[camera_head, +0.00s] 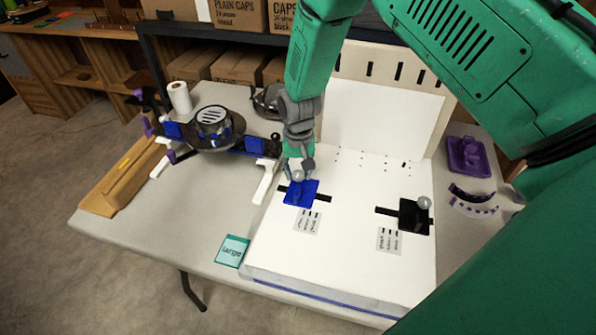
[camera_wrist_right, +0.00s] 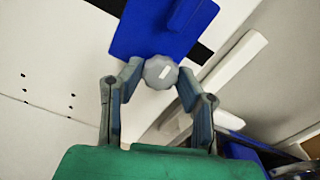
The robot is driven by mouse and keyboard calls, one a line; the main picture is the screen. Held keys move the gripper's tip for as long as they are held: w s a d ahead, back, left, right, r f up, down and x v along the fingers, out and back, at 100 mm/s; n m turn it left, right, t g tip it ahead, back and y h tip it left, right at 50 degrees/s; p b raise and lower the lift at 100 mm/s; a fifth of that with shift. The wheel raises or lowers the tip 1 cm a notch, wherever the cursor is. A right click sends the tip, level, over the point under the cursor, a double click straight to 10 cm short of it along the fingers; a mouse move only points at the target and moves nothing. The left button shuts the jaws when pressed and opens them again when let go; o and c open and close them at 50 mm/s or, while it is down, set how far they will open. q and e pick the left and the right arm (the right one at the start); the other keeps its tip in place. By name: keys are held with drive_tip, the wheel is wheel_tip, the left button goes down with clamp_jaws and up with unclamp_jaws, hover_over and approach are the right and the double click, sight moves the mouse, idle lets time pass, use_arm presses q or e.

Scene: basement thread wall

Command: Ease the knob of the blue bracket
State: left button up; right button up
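The blue bracket (camera_head: 301,196) lies on the white board, over a black slot near the board's left side. It also shows in the right wrist view (camera_wrist_right: 150,32). Its grey round knob (camera_head: 298,175) is at its far edge; in the right wrist view the knob (camera_wrist_right: 160,72) has a short white mark. My right gripper (camera_head: 300,166) reaches down to the knob. In the right wrist view its two fingertips (camera_wrist_right: 158,74) sit on either side of the knob and appear to touch it. My left gripper is in neither view.
A black bracket (camera_head: 414,216) with a grey knob is at the board's right. A teal "large" card (camera_head: 232,251) lies at the front left. A dark headgear on a stand (camera_head: 214,128) and a paper roll (camera_head: 180,98) are left. Purple parts (camera_head: 468,157) lie right.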

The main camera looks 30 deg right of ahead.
idle(0.4)
drive_tip(key=n+p, duration=0.1)
drive_tip(key=n, duration=0.2)
drive_tip(key=shift+r+p, duration=0.1)
drive_tip(key=shift+p, duration=0.2)
drive_tip(key=n+p, duration=0.1)
drive_tip(key=n, duration=0.3)
drive_tip(key=shift+n, duration=0.3)
drive_tip(key=n+p, duration=0.1)
drive_tip(key=n, duration=0.3)
drive_tip(key=shift+n, duration=0.3)
drive_tip(key=shift+n+p, duration=0.55)
drive_tip(key=shift+n, duration=1.75)
drive_tip(key=shift+w, duration=0.1)
drive_tip(key=o, duration=1.1)
drive_tip(key=shift+o, duration=0.2)
